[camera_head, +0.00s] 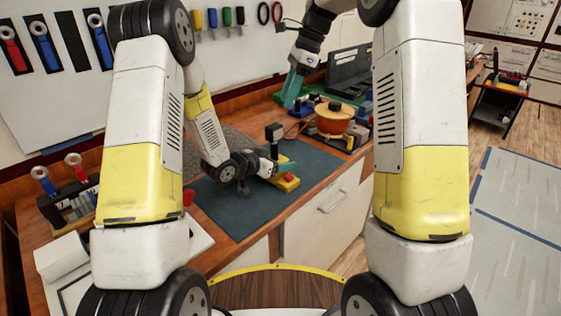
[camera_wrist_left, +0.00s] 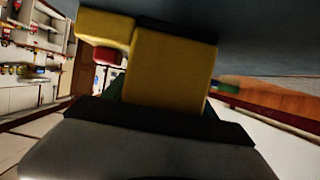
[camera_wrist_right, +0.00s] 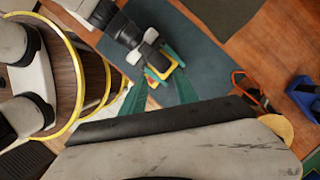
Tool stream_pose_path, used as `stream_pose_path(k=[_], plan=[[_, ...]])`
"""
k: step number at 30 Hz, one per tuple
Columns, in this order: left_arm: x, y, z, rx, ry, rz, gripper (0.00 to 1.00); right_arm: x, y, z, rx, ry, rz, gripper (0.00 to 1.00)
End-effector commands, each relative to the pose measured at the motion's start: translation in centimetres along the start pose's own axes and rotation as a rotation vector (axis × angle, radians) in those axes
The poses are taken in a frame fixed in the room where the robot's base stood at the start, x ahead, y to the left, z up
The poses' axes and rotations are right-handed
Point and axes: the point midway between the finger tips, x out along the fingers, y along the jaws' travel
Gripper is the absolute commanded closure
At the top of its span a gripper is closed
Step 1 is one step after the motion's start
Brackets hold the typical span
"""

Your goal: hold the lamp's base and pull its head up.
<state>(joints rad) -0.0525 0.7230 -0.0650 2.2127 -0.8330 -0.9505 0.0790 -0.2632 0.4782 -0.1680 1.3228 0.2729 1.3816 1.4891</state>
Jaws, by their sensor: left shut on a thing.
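The lamp has a yellow base (camera_head: 287,183) with a red part on top, lying on the dark mat. A black block-shaped head (camera_head: 274,132) stands above it on a thin post. My left gripper (camera_head: 279,167) is shut on the base from the left side. In the left wrist view the yellow base (camera_wrist_left: 170,65) fills the middle and hides most of the fingers. My right gripper (camera_head: 293,88) is above and behind the lamp, its teal fingers pointing down. In the right wrist view its fingers (camera_wrist_right: 154,78) are apart and empty, with the lamp beyond them.
The dark mat (camera_head: 232,203) has free room around the lamp. An orange spool (camera_head: 335,120) and dark cases stand at the back right of the wooden bench. A tool rack (camera_head: 72,200) stands at the left. Tools hang on the wall behind.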

Motion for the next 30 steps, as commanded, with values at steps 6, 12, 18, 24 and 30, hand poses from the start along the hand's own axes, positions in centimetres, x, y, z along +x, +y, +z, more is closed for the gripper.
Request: stream_pose_path(k=[6,12,18,24,30], plan=[[0.0,0.0,0.0,0.000,0.000,0.000,1.00,0.3,0.2,1.6,-0.194,0.097,0.030,0.47],[0.0,0.0,0.0,0.000,0.000,-0.001,1.00,0.1,0.1,3.9,-0.534,0.280,0.091,0.47],[0.0,0.0,0.0,0.000,0.000,-0.001,1.00,0.8,0.0,4.1,-0.641,0.341,0.116,0.47],[0.0,0.0,0.0,0.000,0.001,0.000,1.00,4.2,0.1,2.8,-0.638,0.339,0.118,0.47],[0.0,0.0,0.0,0.000,0.001,0.000,1.00,7.9,0.1,1.4,-0.636,0.338,0.117,0.47]])
